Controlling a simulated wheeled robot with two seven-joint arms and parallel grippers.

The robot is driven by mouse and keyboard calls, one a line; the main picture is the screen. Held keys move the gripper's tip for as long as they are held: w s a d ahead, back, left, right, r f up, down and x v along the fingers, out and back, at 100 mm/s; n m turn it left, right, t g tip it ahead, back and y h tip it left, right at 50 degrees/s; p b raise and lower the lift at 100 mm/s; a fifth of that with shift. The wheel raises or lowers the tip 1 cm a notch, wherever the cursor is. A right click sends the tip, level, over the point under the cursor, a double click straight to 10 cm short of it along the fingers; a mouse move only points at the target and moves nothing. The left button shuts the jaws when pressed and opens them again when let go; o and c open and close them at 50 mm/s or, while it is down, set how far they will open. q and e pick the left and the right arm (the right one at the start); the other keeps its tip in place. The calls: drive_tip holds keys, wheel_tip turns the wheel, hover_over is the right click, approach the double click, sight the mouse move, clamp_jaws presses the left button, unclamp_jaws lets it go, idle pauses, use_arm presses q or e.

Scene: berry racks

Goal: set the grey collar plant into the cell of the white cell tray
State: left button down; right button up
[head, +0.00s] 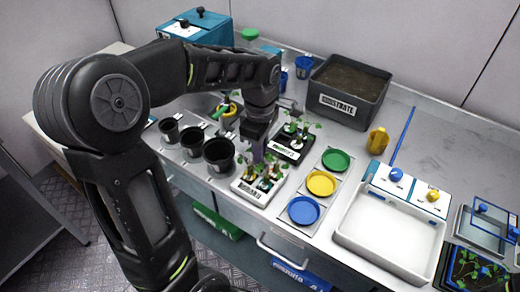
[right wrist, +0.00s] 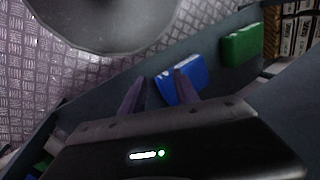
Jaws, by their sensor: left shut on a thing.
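The white cell tray (head: 249,193) stands near the front edge of the bench, with small leafy plants in or just over it. My left gripper (head: 258,156) reaches down over this tray from above. It is shut on a plant (head: 265,182), whose collar looks pale or grey and is partly hidden. I cannot tell whether this plant sits in a cell or hangs just above it. My right gripper (right wrist: 158,82) shows in the right wrist view with its fingers apart and nothing between them, away from the tray.
A black tray with plants (head: 291,153) stands behind the white tray. Black pots (head: 219,153) are to the left, coloured dishes (head: 321,183) to the right. A soil bin (head: 349,91) and a white basin (head: 390,230) stand further out. Blue (right wrist: 182,80) and green (right wrist: 243,45) boxes lie below.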

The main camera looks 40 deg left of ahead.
idle(0.3)
use_arm(q)
drive_tip(key=c, duration=1.4)
unclamp_jaws()
wheel_tip(320, 180, up, 9)
drive_tip(key=p, duration=0.7)
